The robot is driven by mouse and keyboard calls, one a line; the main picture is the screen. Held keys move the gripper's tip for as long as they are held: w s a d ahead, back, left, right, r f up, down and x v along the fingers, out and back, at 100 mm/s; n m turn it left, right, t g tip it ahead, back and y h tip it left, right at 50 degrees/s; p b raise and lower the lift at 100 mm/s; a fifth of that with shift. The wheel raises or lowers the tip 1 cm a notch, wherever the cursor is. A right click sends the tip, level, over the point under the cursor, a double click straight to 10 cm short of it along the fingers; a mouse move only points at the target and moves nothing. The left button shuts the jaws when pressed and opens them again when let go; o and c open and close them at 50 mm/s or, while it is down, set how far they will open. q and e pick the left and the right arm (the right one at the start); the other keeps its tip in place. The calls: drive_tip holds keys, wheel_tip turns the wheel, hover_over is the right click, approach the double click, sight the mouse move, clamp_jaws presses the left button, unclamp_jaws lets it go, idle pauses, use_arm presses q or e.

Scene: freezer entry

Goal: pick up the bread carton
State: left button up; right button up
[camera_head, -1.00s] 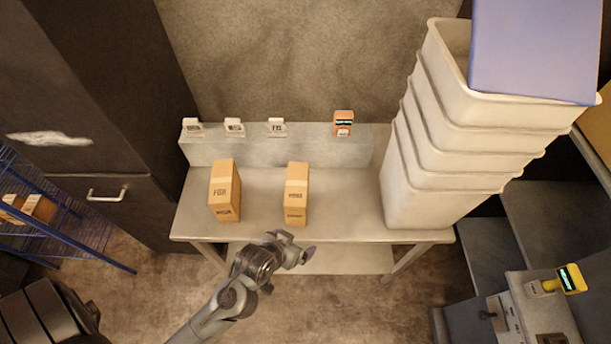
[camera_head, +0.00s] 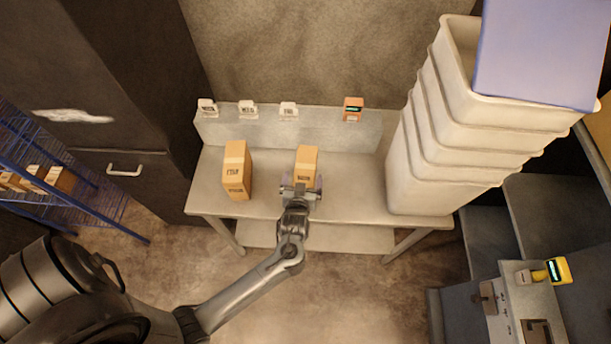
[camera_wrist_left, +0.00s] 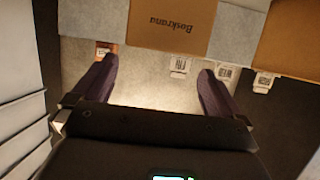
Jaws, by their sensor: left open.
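Two tan cartons stand upright on the metal table. The left carton (camera_head: 237,172) is clear of my arm. The right carton (camera_head: 307,160) is partly hidden by my left gripper (camera_head: 301,184), which is at its near side. I cannot tell from the lettering which is the bread carton. In the left wrist view, my left gripper (camera_wrist_left: 158,72) is open with nothing between its fingers. A carton marked "Beskrana" (camera_wrist_left: 172,25) lies just beyond the fingertips there, and another carton (camera_wrist_left: 290,40) shows at the right edge. My right gripper is not in view.
The metal table (camera_head: 350,205) has a backboard with several small tags and an orange device (camera_head: 352,108). Stacked white bins (camera_head: 420,165) stand at its right end. A dark cabinet (camera_head: 130,110) and a blue rack (camera_head: 90,205) are at left. Bare tabletop separates the cartons.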

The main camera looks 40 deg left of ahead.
sight(306, 167)
use_arm(q)
drive_tip(key=shift+f+p+x, duration=0.15)
drive_tip(key=shift+p+x, duration=0.1)
drive_tip(key=shift+x, duration=1.15)
drive_tip(key=shift+f+p+x, duration=0.1)
drive_tip(key=shift+p+x, duration=0.15)
drive_tip(key=shift+x, duration=1.1)
drive_tip(key=shift+d, duration=0.1)
clamp_jaws()
drive_tip(key=shift+r, duration=0.15)
